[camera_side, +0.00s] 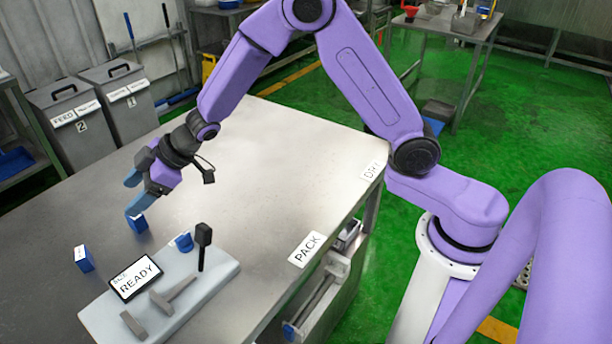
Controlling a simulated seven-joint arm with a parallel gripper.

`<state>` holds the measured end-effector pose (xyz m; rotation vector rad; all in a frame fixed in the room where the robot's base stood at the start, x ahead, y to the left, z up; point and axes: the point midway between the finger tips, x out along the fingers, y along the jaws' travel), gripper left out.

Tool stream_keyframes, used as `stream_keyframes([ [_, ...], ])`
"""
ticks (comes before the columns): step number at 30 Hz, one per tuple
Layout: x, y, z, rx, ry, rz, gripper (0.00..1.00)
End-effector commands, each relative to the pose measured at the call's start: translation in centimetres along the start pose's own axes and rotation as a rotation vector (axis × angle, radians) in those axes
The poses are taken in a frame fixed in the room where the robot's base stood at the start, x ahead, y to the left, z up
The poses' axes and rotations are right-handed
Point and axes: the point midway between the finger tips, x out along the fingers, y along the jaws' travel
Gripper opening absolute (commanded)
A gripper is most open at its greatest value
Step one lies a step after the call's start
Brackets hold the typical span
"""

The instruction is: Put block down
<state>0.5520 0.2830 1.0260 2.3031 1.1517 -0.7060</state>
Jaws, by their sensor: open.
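My gripper (134,195) is over the left part of the metal table (255,150), its blue fingers spread apart and pointing down and left. A second blue block with a white label (83,259) stands on the table further left and nearer the camera, apart from my gripper.
A pale panel (215,285) with a READY display (136,278), a black-knobbed lever (203,236), a blue knob (184,242) and grey handles lies just in front of the blocks. Labels PACK (307,249) and DRY (373,170) mark the table edge. The table's middle is clear.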

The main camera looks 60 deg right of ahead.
Motion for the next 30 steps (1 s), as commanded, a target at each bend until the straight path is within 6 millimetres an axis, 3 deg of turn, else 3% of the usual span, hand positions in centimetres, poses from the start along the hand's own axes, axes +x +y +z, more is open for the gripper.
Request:
stream_keyframes([
  [5, -5.9, -2.2, 1.1, 0.002, -0.133, 0.061, 0.68],
  [11, -13.2, -5.8, 4.3, 0.014, -0.306, 0.072, 0.68],
  [24, -31.1, -15.9, 15.9, 0.006, -0.714, -0.113, 0.68],
  [30, -35.6, -18.4, 19.1, -0.013, -0.818, -0.198, 0.68],
])
